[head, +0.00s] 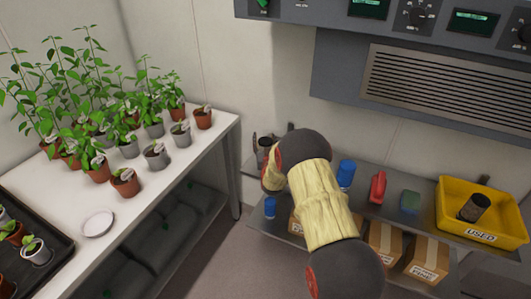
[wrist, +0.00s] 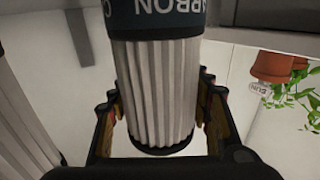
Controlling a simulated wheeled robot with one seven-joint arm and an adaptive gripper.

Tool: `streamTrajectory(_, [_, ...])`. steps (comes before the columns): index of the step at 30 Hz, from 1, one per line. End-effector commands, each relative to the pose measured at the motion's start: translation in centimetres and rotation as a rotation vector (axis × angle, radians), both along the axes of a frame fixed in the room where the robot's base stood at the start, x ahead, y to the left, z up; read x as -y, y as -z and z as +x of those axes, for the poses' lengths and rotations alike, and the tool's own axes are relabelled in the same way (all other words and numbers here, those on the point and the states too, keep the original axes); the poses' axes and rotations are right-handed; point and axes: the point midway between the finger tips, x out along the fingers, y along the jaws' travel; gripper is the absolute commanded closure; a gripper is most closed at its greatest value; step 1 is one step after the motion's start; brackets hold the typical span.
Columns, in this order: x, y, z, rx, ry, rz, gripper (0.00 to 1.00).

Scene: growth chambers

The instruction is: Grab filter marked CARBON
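The filter marked CARBON (wrist: 155,92) fills the middle of the wrist view, with pale pleats, a dark label band and a black end cap. Its lettering is upside down in that view. My gripper (wrist: 158,95) has one finger on each side of the pleated part, close to its edges. I cannot tell whether both fingers press on it. In the head view my arm hides most of the gripper and the filter; dark shapes show just left of my wrist.
Another pleated cylinder (wrist: 25,120) stands at left in the wrist view. On the low shelf are a blue cylinder (head: 346,173), a red bottle (head: 378,187), cardboard boxes (head: 385,242) and a yellow USED bin (head: 454,228) holding a dark cylinder. A white plant table (head: 170,190) is at left.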

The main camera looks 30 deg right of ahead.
Motion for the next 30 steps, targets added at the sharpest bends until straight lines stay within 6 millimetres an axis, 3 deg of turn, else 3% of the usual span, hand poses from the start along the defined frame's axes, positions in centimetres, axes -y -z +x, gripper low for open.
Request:
streamTrajectory(19, [0.01, 0.02, -0.01, 0.0, 0.0, 0.0, 0.89])
streamTrajectory(30, [0.01, 0.02, -0.01, 0.0, 0.0, 0.0, 0.93])
